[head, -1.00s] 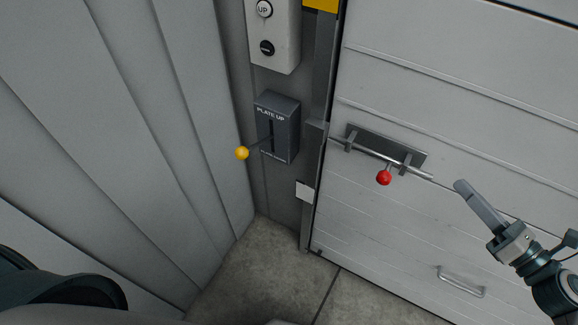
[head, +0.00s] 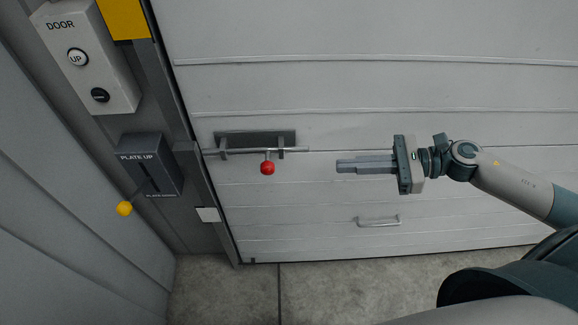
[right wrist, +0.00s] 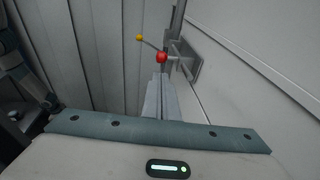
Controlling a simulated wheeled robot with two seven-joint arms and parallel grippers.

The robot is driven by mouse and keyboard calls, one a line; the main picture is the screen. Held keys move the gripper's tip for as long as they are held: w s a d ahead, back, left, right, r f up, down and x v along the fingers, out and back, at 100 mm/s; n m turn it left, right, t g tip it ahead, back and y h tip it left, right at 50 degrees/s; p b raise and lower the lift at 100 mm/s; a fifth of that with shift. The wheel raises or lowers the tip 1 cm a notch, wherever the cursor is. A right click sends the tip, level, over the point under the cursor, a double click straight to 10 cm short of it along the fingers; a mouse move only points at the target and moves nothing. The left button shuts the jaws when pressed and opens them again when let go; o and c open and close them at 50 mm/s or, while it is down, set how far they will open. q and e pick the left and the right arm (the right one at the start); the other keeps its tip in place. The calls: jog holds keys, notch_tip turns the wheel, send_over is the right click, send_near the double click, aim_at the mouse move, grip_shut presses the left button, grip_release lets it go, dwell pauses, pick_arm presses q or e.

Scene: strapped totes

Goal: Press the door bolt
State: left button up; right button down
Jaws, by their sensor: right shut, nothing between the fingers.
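The door bolt (head: 295,150) is a thin metal rod on a dark plate (head: 255,137), fixed to the white panelled door (head: 420,90). Its red knob (head: 267,168) hangs just below the rod. My right gripper (head: 338,165) is shut and empty, to the right of the knob and apart from it, pointing left towards it. In the right wrist view the shut fingers (right wrist: 161,98) point at the red knob (right wrist: 161,57), which shows just past their tips. The bolt's plate (right wrist: 185,65) is behind it to the right. My left gripper is not in view.
A grey PLATE UP lever box (head: 150,165) with a yellow knob (head: 124,208) is on the left post. A DOOR button panel (head: 85,60) is above it. A door handle (head: 379,221) sits low on the door. Concrete floor (head: 330,290) shows below.

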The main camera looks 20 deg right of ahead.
jog(key=shift+a, duration=0.1)
jog(key=p, duration=0.7)
send_near(273, 167)
jog(key=x, duration=0.4)
jog(key=shift+a, duration=0.2)
jog(key=shift+w+a+f+p, duration=0.2)
jog(key=shift+a+f+p, duration=0.05)
jog(key=shift+a, duration=0.15)
jog(key=shift+w+a+f+p, duration=0.2)
jog(key=shift+a+f, duration=0.05)
jog(key=shift+a, duration=0.15)
